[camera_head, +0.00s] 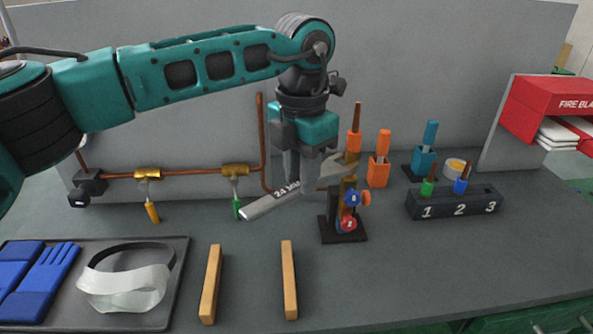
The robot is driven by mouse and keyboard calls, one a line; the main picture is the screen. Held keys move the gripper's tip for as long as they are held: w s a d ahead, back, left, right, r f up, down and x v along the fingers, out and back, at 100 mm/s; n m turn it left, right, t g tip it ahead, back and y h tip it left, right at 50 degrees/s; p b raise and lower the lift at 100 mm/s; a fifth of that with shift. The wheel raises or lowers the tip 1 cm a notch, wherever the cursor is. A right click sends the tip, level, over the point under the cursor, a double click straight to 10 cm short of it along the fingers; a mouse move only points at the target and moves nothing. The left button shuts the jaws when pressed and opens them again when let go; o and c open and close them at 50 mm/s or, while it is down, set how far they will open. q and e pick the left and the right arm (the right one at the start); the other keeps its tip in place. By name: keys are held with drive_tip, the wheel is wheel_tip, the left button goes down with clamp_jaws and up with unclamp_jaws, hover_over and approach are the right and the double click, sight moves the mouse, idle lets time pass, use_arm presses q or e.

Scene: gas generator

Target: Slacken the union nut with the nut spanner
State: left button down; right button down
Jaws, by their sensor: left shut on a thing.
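My left gripper (299,186) comes down from above near the middle of the bench and is shut on the nut spanner (268,205). The stand carries a blue knob (352,198) and a red knob (348,224). My right gripper is not in view.
Copper pipe (195,171) with brass valves runs along the back wall at left. Two wooden bars (289,280) and a tray (176,290) with gloves and visor lie in front. Orange and blue holders (378,172), a numbered block (455,203) and a red box (550,105) stand at right.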

use_arm(q)
drive_tip(key=shift+w+d+p, duration=0.3)
drive_tip(key=shift+w+d, duration=0.2)
drive_tip(key=shift+d, duration=0.2)
idle(0.3)
drive_tip(key=shift+s+d+n+b, duration=0.35)
drive_tip(key=shift+s+d+n, duration=0.3)
drive_tip(key=shift+n, duration=0.35)
drive_tip(key=shift+s+d+n+b, duration=0.35)
drive_tip(key=shift+s+d+n, duration=0.2)
drive_tip(key=shift+d+n, duration=0.35)
drive_tip(key=shift+a, duration=0.25)
drive_tip(key=shift+m, duration=0.3)
drive_tip(key=shift+s+a+b, duration=0.45)
drive_tip(key=shift+s, duration=0.3)
drive_tip(key=shift+s+a+b, duration=0.5)
drive_tip(key=shift+s, duration=0.3)
drive_tip(key=shift+s+a+b, duration=0.45)
drive_tip(key=shift+s, duration=0.3)
